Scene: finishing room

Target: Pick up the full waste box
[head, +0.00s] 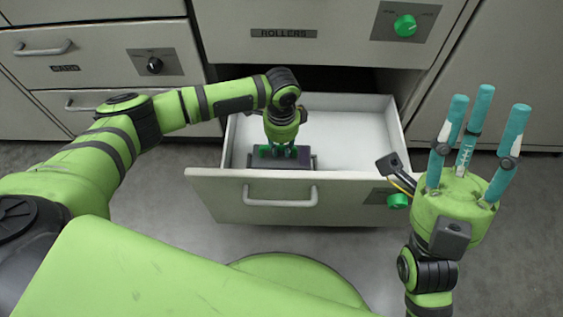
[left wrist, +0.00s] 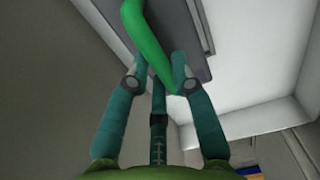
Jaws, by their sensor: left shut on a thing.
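The waste box (head: 254,162) is a dark grey box with a green handle (head: 264,151), inside the open drawer just behind its front panel. My left gripper (head: 284,151) reaches down into the drawer and is shut on the green handle. In the left wrist view the gripper's fingers (left wrist: 160,80) close around the curved green handle (left wrist: 140,25), with the grey box (left wrist: 197,42) beyond. The box's contents are hidden, and I cannot tell whether it touches the drawer floor. My right gripper (head: 485,115) is open and empty, fingers pointing up, right of the drawer.
The open drawer (head: 345,200) has a bar handle and a green knob (head: 397,200); its right part is empty. Closed grey cabinet drawers stand behind, one labelled ROLLERS (head: 283,33). My right arm is close to the drawer's right front corner.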

